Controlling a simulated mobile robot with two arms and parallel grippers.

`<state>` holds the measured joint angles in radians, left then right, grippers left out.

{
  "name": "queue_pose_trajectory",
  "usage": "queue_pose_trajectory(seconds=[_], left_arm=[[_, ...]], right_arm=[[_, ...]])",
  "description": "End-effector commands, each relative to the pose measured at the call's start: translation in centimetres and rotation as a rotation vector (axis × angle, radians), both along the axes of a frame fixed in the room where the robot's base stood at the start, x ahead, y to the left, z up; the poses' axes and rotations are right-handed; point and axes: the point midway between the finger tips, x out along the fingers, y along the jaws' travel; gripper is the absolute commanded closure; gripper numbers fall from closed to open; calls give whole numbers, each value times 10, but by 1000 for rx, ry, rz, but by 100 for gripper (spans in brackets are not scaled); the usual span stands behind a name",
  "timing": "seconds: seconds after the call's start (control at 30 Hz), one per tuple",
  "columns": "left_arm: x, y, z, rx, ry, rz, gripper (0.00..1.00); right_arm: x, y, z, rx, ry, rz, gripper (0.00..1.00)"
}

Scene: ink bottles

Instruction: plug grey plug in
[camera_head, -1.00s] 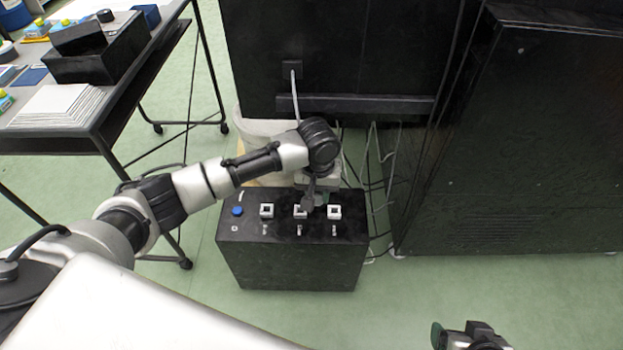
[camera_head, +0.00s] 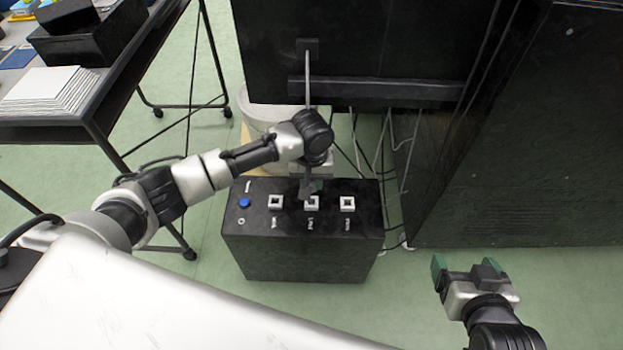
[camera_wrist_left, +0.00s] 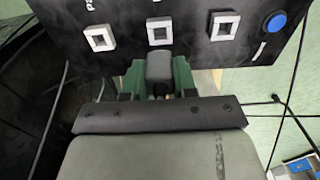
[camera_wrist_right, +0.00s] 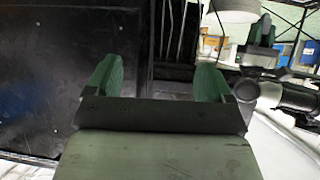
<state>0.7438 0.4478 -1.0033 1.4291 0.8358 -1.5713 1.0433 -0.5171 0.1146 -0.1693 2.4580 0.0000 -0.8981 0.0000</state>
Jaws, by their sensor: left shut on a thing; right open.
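My left gripper (camera_wrist_left: 158,82) is shut on the grey plug (camera_wrist_left: 159,66), which sits between its green fingers in the left wrist view. In that view the plug is just beside the middle white-framed socket (camera_wrist_left: 160,30) of the black box (camera_head: 300,250); I cannot tell whether it touches the box. In the head view the gripper (camera_head: 309,188) is at the back edge of the box top, behind the middle socket (camera_head: 311,203). One socket (camera_head: 275,202) is to its left and one (camera_head: 347,204) to its right. My right gripper (camera_head: 468,268) is open and empty, right of the box.
The box top has a blue button (camera_head: 245,202) at its left. A white bin (camera_head: 262,122) and hanging cables stand behind it. Black cabinets rise behind (camera_head: 380,50) and at right (camera_head: 530,130). A table (camera_head: 60,135) with a stack of white sheets is at left. Floor in front is clear.

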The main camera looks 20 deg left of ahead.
Motion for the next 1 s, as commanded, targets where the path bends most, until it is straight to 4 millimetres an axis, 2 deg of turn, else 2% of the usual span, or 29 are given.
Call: queue_pose_trajectory(seconds=[0.5,1.0], left_arm=[[0,0,-12,1,-2,-1,92],[0,0,-24,0,-1,-1,92]], right_arm=[[26,15,40,86,-357,24,18],[30,25,90,188,-754,47,18]])
